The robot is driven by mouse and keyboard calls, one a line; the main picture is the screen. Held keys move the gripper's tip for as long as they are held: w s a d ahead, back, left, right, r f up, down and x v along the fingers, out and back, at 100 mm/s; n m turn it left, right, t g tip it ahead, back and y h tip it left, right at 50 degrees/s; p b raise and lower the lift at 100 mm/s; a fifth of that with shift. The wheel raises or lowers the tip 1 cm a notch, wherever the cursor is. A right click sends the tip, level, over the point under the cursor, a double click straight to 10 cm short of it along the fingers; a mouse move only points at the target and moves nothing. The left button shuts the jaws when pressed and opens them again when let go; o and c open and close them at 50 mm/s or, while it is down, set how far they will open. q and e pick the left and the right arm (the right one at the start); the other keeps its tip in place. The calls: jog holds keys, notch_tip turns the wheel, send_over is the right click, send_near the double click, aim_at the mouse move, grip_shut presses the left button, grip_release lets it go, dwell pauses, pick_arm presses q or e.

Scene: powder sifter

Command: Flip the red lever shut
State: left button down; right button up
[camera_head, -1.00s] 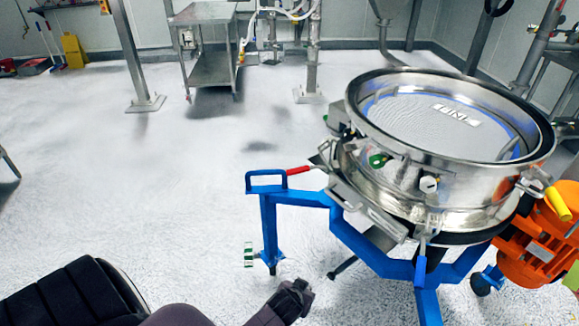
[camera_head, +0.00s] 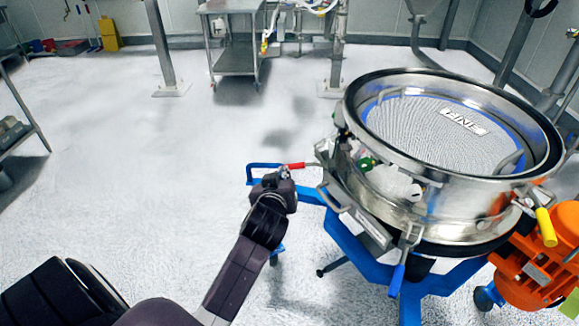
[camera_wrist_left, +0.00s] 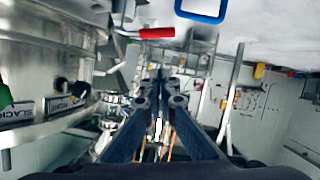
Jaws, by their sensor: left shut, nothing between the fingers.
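The red lever (camera_head: 294,166) sticks out level to the left from the side of the steel sifter (camera_head: 440,190), above the blue frame (camera_head: 345,235). In the left wrist view the red lever (camera_wrist_left: 157,33) is at the top, above the fingers. My left gripper (camera_head: 280,177) is just below and left of the red lever in the head view and overlaps the blue frame's handle; I cannot tell whether it touches the lever. In the left wrist view my left gripper (camera_wrist_left: 160,78) has its dark fingers close together, with nothing between them. My right gripper is not in view.
A yellow lever (camera_head: 545,227) and a blue lever (camera_head: 397,280) hang on the sifter's rim. An orange motor (camera_head: 540,268) stands at the right. The white floor (camera_head: 120,180) left of the sifter is free. A steel cart (camera_head: 232,60) stands far back.

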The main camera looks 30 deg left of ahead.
pick_arm(q)
jog(key=shift+w, duration=0.1)
jog(key=p, duration=0.1)
send_over(290, 167)
jog(key=s+d, duration=0.2)
jog(key=s, duration=0.2)
notch_tip(290, 167, down, 3)
jog(key=f, duration=0.1)
jog(key=w+f, duration=0.1)
jog(key=f, duration=0.1)
jog(key=shift+w+a, duration=0.2)
jog(key=shift+w, duration=0.05)
jog(key=shift+w+f, duration=0.3)
jog(key=shift+f, duration=0.3)
